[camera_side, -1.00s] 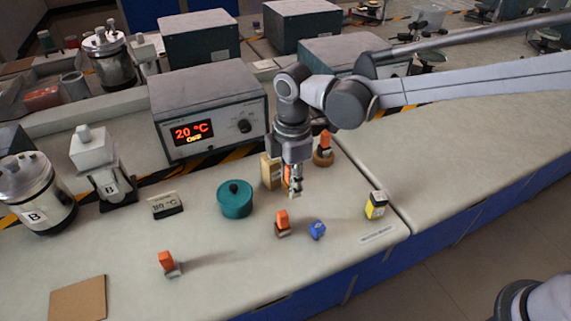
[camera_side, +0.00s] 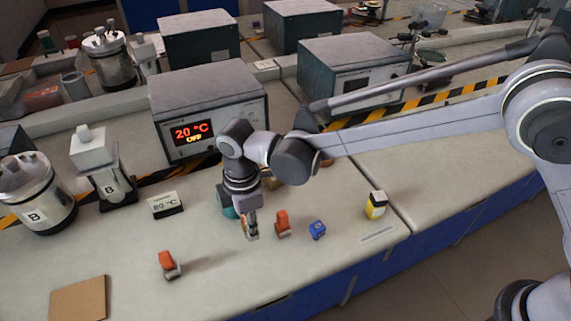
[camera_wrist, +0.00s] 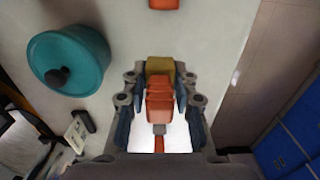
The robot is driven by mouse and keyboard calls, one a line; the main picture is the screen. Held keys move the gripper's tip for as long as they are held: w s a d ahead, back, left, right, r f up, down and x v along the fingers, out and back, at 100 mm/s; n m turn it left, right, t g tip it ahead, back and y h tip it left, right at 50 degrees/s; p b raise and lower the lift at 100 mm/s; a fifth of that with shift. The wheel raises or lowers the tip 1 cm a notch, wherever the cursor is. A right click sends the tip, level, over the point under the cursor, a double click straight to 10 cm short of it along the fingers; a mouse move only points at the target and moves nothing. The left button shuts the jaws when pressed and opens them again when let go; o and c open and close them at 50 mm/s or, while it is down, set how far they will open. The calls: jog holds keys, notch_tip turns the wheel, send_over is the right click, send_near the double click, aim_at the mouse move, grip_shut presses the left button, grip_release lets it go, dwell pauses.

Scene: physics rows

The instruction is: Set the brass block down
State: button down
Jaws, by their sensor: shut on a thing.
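My gripper (camera_side: 251,230) points down over the bench, just left of an orange-topped block with a brown base (camera_side: 282,223). In the wrist view my gripper (camera_wrist: 159,98) is shut on the orange grip of the brass block (camera_wrist: 159,66), whose dull yellow part shows beyond the grip. In the side view the fingers mostly hide the held block, with only a little orange showing. I cannot tell whether its underside touches the bench.
A teal lidded pot (camera_wrist: 75,60) stands close to the left in the wrist view. The heater box (camera_side: 210,110) stands behind. The front bench is mostly clear.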

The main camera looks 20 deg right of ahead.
aim_at(248, 245)
jog(key=shift+s+a+f, duration=0.1)
jog(key=shift+a+f, duration=0.25)
jog(key=shift+a, duration=0.15)
jog(key=shift+f, duration=1.8)
jog(key=shift+f, duration=0.15)
jog(key=c, duration=1.1)
grip_release()
jog(key=shift+o, duration=0.2)
